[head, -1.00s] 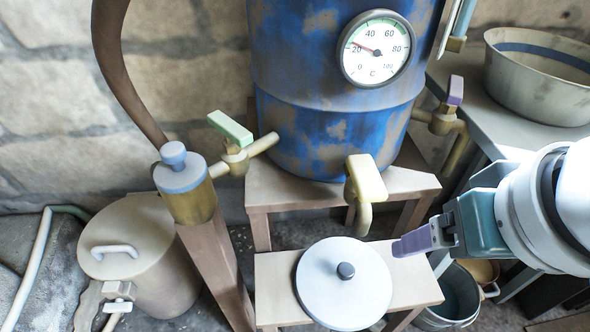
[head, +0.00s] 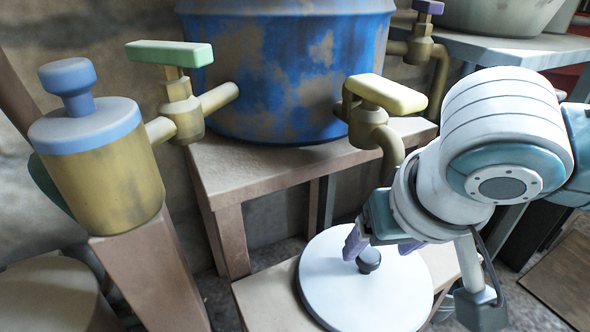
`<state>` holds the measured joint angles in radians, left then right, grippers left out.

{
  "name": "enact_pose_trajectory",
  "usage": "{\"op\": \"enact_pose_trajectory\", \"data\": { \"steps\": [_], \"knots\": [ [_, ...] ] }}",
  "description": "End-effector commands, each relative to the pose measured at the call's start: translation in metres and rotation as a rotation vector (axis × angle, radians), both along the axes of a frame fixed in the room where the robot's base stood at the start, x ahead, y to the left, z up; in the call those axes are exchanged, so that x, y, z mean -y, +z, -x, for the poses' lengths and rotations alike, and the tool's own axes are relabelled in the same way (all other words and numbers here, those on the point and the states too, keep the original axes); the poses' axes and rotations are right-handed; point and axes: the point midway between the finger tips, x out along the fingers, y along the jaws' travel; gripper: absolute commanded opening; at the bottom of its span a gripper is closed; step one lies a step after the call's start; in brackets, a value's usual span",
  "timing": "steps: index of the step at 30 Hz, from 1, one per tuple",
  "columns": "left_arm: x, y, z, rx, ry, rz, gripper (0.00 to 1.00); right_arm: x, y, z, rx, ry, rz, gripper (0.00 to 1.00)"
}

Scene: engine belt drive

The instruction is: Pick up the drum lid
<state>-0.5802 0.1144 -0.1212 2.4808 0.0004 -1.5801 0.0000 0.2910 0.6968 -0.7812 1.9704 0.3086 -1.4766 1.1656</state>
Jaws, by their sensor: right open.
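The drum lid (head: 340,300) is a flat, pale round disc with a dark round knob (head: 368,261) at its middle. It lies flat on a low wooden stool (head: 262,300) in front of the blue drum. My right gripper (head: 381,247) is open, pointing down over the lid, with its purple fingertips close to the knob. One finger is left of the knob and the other to its right. I cannot tell whether either touches it. My arm hides part of the lid's far right edge. My left gripper is not in view.
The blue drum (head: 285,75) stands on a taller wooden stand (head: 260,165) behind. A tap with a yellow handle (head: 387,94) juts out above the lid. A green-handled tap (head: 170,54) and a blue-capped brass cylinder (head: 100,165) stand at left. A grey table (head: 490,50) is at right.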

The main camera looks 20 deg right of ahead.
Motion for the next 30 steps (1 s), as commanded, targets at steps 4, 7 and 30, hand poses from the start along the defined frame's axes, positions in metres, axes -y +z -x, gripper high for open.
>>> {"op": "enact_pose_trajectory", "data": {
  "steps": [4, 7, 30],
  "knots": [
    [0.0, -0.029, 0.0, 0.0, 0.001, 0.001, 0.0, 0.001, -0.027, -0.01, 0.002, 0.0, 0.001, 0.76],
    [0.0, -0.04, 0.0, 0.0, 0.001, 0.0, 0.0, 0.003, -0.038, -0.015, 0.001, 0.001, 0.002, 0.76],
    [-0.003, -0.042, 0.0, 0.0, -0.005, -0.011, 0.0, 0.004, -0.041, -0.018, 0.0, 0.002, 0.001, 0.29]
  ]
}}
